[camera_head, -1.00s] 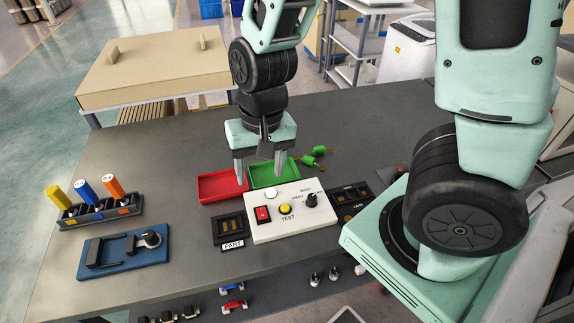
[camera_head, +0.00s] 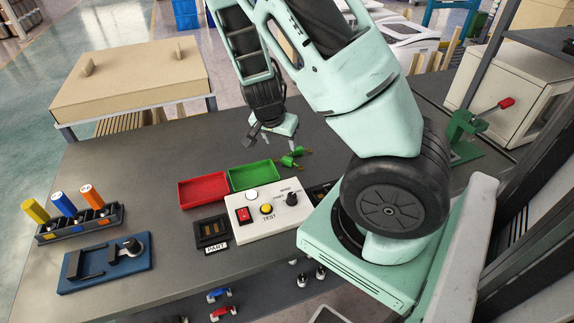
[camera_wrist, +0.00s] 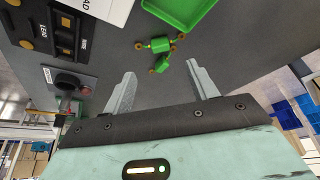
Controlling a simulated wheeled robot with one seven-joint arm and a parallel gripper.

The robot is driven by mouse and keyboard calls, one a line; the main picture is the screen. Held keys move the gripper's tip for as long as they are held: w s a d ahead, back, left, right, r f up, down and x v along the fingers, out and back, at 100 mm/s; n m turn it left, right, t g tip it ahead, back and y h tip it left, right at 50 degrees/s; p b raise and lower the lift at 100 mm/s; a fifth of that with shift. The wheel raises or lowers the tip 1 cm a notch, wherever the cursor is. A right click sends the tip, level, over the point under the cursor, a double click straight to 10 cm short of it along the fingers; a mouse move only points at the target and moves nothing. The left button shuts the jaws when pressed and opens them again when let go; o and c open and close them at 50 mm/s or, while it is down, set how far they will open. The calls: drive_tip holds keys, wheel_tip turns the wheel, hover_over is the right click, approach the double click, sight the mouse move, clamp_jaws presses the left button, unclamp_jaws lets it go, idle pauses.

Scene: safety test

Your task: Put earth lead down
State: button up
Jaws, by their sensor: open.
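The earth lead appears to be the green piece with brass-coloured ends (camera_head: 291,160) lying on the grey table, just right of the green tray. In the wrist view, the green lead (camera_wrist: 158,48) shows as two green bodies close together, with small brass ends. My gripper (camera_head: 257,145) is over the table behind the trays. In the wrist view, its two fingers (camera_wrist: 161,75) are wide apart with nothing between them. The lead lies beyond the fingertips and apart from them. A black holder marked LEAD (camera_wrist: 38,42) shows at upper left there; my arm mostly hides it in the head view.
A red tray (camera_head: 203,191) and a green tray (camera_head: 252,177) stand behind the white test box (camera_head: 269,219). A PART holder (camera_head: 212,232), a blue fixture (camera_head: 104,266) and a rack of coloured handles (camera_head: 80,222) are left. A green red-handled lever (camera_head: 466,128) stands right.

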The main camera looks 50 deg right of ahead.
hover_over(288, 158)
drive_tip(key=a, duration=0.3)
drive_tip(key=f, duration=0.5)
drive_tip(key=shift+s+f, duration=0.1)
drive_tip(key=shift+s, duration=0.3)
drive_tip(key=shift+d+p+x, duration=0.2)
drive_tip(key=shift+p+x, duration=0.25)
drive_tip(key=shift+x, duration=2.2)
drive_tip(key=shift+w, duration=0.1)
drive_tip(key=c, duration=1.1)
drive_tip(key=shift+c, duration=0.2)
drive_tip(key=shift+r, duration=0.25)
